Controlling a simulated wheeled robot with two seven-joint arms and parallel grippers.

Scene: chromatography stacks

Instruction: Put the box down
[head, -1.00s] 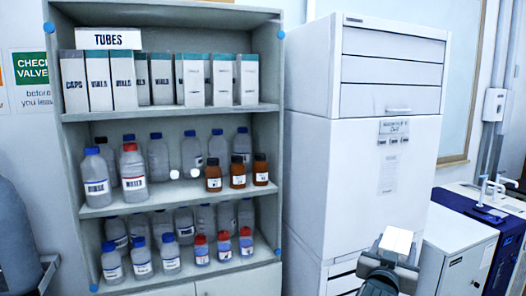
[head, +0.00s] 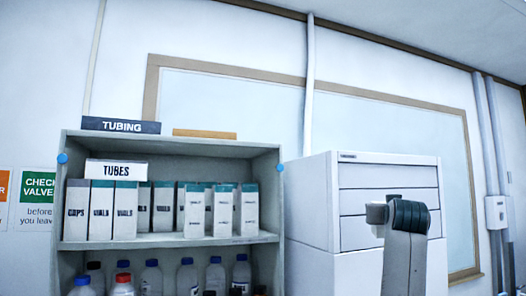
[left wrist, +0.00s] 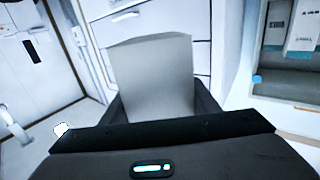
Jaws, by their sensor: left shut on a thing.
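A plain pale grey box (left wrist: 152,75) fills the middle of the left wrist view. My left gripper (left wrist: 152,108) is shut on it, with a dark finger at each side of its lower part. The box is in the air, and the face towards me shows no readable label. In the head view one of my arms rises at the right in front of the white drawer cabinet (head: 312,205). I cannot tell which arm it is. The held box is not clearly visible there, and my right gripper cannot be made out.
A grey shelf unit (head: 262,150) stands left of the cabinet. On its top are a dark TUBING box (head: 120,125) and a tan flat piece (head: 204,134), with bare room to the right. A TUBES box (head: 116,169) rests on upright cartons. Bottles stand below.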

